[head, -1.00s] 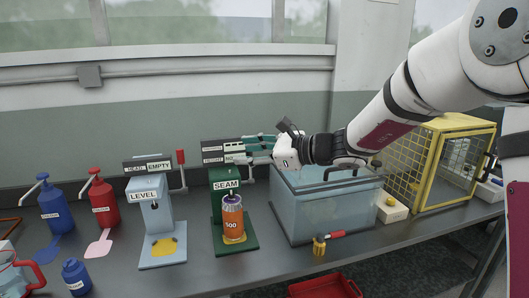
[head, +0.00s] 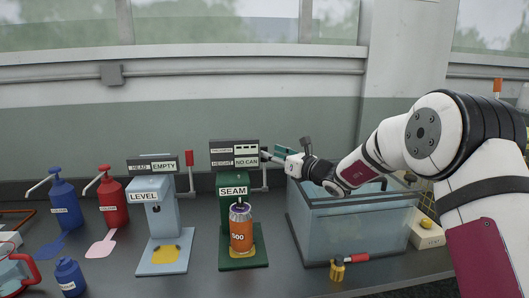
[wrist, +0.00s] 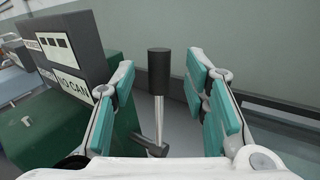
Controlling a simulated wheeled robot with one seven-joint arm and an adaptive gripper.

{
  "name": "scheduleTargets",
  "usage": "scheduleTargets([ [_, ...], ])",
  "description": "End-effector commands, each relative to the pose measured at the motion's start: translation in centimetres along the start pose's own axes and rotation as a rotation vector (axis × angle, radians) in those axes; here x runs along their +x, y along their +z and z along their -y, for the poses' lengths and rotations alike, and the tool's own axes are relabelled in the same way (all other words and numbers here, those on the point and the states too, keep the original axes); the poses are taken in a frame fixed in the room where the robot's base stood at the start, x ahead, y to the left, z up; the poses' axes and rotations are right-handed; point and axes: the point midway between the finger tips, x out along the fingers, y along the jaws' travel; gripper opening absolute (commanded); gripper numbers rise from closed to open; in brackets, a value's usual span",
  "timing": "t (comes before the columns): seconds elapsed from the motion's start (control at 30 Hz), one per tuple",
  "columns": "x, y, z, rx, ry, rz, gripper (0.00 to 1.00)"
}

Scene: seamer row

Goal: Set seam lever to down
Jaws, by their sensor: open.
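The green seamer marked SEAM (head: 232,190) stands mid-bench, with a display (head: 234,154) on top that reads NO CAN. An orange can (head: 241,228) stands upright on its yellow-marked base. The seam lever shows in the wrist view as a metal rod with a black grip (wrist: 158,72), standing upright to the right of the seamer. My gripper (wrist: 165,95) is open, with its teal fingers on either side of the lever and a gap visible to each. In the head view my gripper (head: 282,154) is beside the display and hides much of the lever.
A pale blue LEVEL machine (head: 152,210) with a red-handled lever (head: 190,172) stands left. A glass tank (head: 350,235) stands right, close under my arm. Blue (head: 65,205) and red (head: 112,200) pump bottles stand far left.

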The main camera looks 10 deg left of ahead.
Motion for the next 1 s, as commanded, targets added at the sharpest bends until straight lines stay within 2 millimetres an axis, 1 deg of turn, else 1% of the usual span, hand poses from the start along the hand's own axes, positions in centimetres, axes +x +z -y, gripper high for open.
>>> scheduleTargets([
  [0.03,1.0,-0.1,-0.1,-0.002,0.002,0.0,0.41],
  [0.1,2.2,-0.1,-0.1,-0.002,0.002,0.0,0.41],
  [0.3,4.3,0.0,0.0,-0.002,0.001,0.0,0.41],
  [0.47,4.8,0.0,0.0,-0.001,-0.001,-0.001,0.41],
  [0.7,4.8,0.0,0.0,-0.001,-0.001,-0.001,0.41],
  [0.73,4.8,0.0,0.0,-0.001,-0.001,-0.001,0.37],
  [0.77,4.8,0.0,0.0,-0.001,-0.001,-0.001,0.3],
  [0.8,4.8,0.0,0.0,-0.001,-0.001,-0.001,0.21],
  [0.9,4.8,0.0,0.0,-0.001,0.0,-0.001,0.0],
  [1.0,4.8,0.0,0.0,-0.001,0.0,-0.001,0.0],
])
